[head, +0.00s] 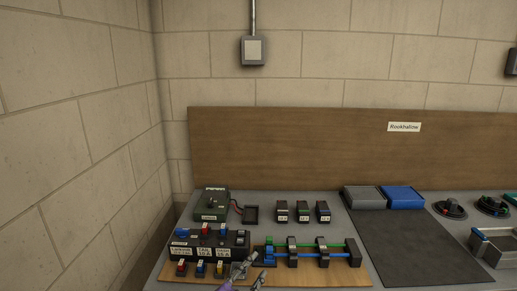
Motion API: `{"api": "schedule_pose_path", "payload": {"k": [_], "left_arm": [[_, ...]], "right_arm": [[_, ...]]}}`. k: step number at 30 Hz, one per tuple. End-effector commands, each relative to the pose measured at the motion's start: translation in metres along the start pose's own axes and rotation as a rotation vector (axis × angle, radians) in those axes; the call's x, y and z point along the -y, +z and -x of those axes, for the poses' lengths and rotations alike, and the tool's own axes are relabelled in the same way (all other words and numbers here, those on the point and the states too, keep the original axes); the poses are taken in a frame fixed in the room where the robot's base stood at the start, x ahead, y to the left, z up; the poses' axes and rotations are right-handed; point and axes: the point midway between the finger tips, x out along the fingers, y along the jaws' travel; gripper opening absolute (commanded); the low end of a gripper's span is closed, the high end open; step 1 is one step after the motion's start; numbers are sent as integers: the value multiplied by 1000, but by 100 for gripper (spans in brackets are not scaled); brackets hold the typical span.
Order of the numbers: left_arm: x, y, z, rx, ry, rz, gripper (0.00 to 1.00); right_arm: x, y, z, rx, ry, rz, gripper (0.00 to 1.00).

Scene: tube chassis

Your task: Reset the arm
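My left gripper (257,267) shows at the bottom edge of the head view, over the front of the wooden base board (345,275). Its two fingertips appear apart with nothing visible between them. It is just in front of the blue block (270,253) at the left end of the rail assembly. Most of the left arm is out of frame. My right gripper is not in view.
A black block with labels (208,243) and coloured switches stands left of the gripper. A green box (213,203) and several small modules (303,212) sit behind. A dark mat (410,240) lies clear at right. Grey (363,197) and blue (402,197) bins stand behind it.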

Motion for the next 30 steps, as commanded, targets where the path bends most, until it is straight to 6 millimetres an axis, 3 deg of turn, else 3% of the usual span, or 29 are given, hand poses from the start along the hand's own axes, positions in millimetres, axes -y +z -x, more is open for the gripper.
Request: {"api": "schedule_pose_path", "payload": {"k": [1,3,5,9,15,18,21,24,30], "left_arm": [[-12,30,25,84,-11,90,31],[-26,65,59,191,-25,198,31],[-39,93,90,279,-37,287,31],[-73,149,173,473,-74,479,31],[-120,200,303,701,-157,673,31],[-141,215,354,792,-180,710,31],[-160,221,389,852,-185,733,31],[-170,223,406,884,-183,743,31],[-173,224,413,895,-181,744,31]], "right_arm": [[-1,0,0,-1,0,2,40],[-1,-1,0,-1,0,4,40],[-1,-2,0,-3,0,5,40],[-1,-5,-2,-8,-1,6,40],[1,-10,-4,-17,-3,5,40],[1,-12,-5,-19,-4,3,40],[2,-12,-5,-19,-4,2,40],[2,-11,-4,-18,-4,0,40],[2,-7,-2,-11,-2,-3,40]]}}
